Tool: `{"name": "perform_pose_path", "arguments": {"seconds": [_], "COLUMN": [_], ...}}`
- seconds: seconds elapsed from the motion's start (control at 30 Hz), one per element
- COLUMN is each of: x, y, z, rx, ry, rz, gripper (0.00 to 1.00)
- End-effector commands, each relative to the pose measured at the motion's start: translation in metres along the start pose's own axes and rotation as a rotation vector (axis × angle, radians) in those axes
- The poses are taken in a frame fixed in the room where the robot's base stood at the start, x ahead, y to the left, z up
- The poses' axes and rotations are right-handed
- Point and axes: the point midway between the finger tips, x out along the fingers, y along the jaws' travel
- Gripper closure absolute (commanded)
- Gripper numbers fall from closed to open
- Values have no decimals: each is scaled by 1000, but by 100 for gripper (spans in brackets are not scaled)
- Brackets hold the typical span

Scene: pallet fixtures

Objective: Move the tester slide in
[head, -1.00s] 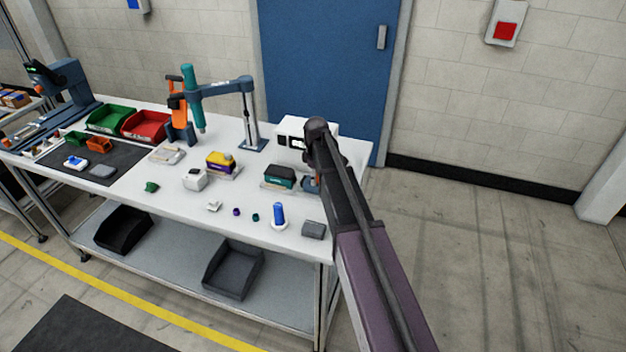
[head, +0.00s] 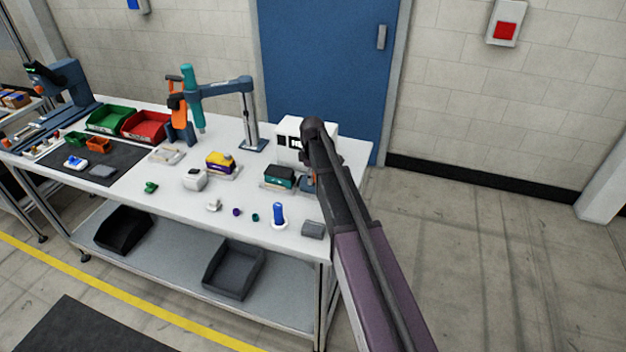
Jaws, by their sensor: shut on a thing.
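The tester is a white box (head: 291,127) with a dark front panel at the back right of the bench, partly hidden by my arm. Just right of that block, a small blue-grey and orange part (head: 309,182) shows beside my arm; the tester slide's outline is hard to make out here. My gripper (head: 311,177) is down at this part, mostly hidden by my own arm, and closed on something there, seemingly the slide. The fingertips are not clearly visible.
A blue peg on a white base (head: 279,217) and a grey block (head: 312,229) stand at the front right edge. A teal tool hangs on a stand arm (head: 230,86) behind.

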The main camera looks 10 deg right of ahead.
Motion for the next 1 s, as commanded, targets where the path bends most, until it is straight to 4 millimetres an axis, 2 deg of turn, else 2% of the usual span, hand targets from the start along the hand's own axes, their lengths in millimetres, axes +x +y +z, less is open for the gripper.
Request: {"name": "perform_pose_path", "arguments": {"seconds": [0.23, 0.67, 0.7, 0.77, 1.0], "x": [2, 2, 2, 2, 1], "y": [-5, -5, -5, -5, -3], "z": [-8, -9, -9, -9, -9], "rx": [-2, -2, -2, -2, -1], "ry": [1, 1, 1, 1, 1], "rz": [-9, -9, -9, -9, -4], "gripper": [100, 100, 50, 32, 31]}}
